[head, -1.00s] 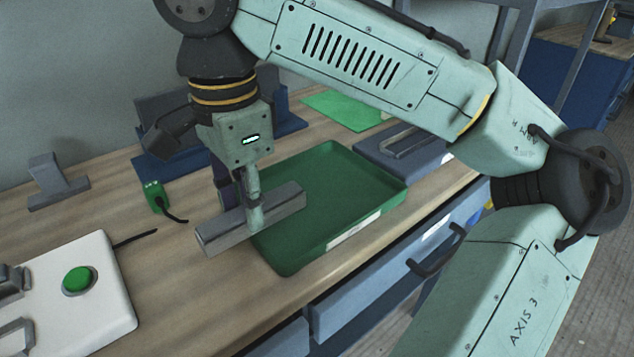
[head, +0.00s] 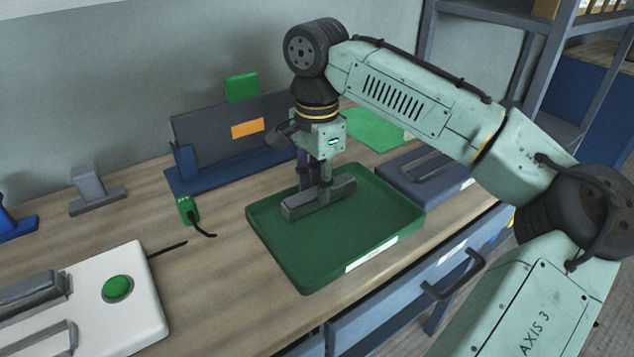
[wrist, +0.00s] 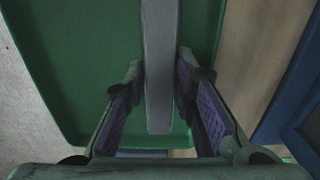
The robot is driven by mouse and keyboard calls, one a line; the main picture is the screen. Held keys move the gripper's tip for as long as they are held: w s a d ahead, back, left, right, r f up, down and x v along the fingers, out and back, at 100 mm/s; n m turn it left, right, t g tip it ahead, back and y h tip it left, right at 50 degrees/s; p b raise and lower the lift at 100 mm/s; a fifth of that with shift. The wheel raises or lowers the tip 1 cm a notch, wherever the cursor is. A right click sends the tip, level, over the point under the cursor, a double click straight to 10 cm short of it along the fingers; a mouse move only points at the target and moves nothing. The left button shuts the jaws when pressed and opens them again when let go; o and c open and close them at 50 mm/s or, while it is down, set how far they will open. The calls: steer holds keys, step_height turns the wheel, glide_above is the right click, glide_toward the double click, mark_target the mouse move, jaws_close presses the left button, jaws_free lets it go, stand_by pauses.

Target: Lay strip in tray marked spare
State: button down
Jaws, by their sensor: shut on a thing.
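The strip is a grey bar (head: 301,207), held level by my gripper (head: 325,196) over the back part of the green tray. In the wrist view the strip (wrist: 159,60) runs lengthwise between the two purple-padded fingers (wrist: 160,100). The green tray (head: 282,266) lies on the wooden bench and has a white label on its front edge; the label's words are too small to read. The tray also fills much of the wrist view (wrist: 80,60). I cannot tell whether the strip touches the tray floor.
A white box with a green button (head: 118,288) stands at the front left. A green device with a black cable (head: 187,210) lies left of the tray. A dark blue-grey panel (head: 228,132) stands behind. A blue-grey slab with a handle-like shape (head: 420,170) lies right of the tray.

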steer(key=shift+f, duration=0.35)
steer(key=shift+f, duration=0.15)
steer(key=c, duration=1.3)
jaws_free()
step_height(320, 180, up, 12)
steer(key=shift+r+b, duration=0.2)
steer(key=shift+b, duration=0.1)
